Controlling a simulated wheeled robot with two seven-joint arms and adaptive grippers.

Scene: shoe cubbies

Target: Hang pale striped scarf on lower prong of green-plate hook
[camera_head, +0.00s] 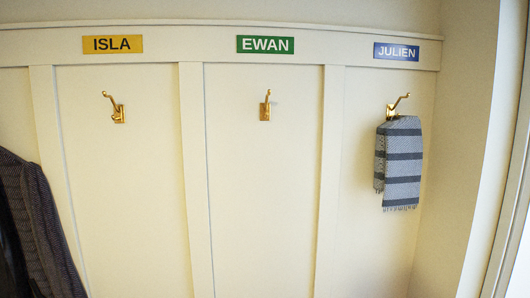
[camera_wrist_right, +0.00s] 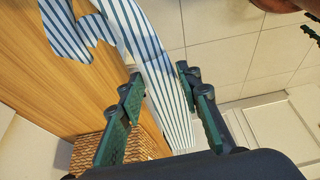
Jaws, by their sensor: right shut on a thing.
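The green EWAN plate (camera_head: 265,45) is on the wall rail. Below it, a gold hook (camera_head: 265,106) hangs bare on the middle panel; its prongs are small and nearly overlap in this view. The pale striped scarf (camera_wrist_right: 155,45), white with blue stripes, shows in the right wrist view. It runs between the fingers of my right gripper (camera_wrist_right: 158,88), which is shut on it. One part of it spreads to the upper left over a wooden surface. My right gripper and this scarf do not show in the head view. My left gripper is not clearly seen in either view.
A yellow ISLA plate (camera_head: 112,44) has an empty gold hook (camera_head: 114,107) below. Under the blue JULIEN plate (camera_head: 407,51), a grey striped scarf (camera_head: 400,160) hangs on its hook (camera_head: 397,106). A dark garment (camera_head: 35,225) hangs at far left. A woven basket (camera_wrist_right: 85,150) shows below the wooden surface (camera_wrist_right: 60,85).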

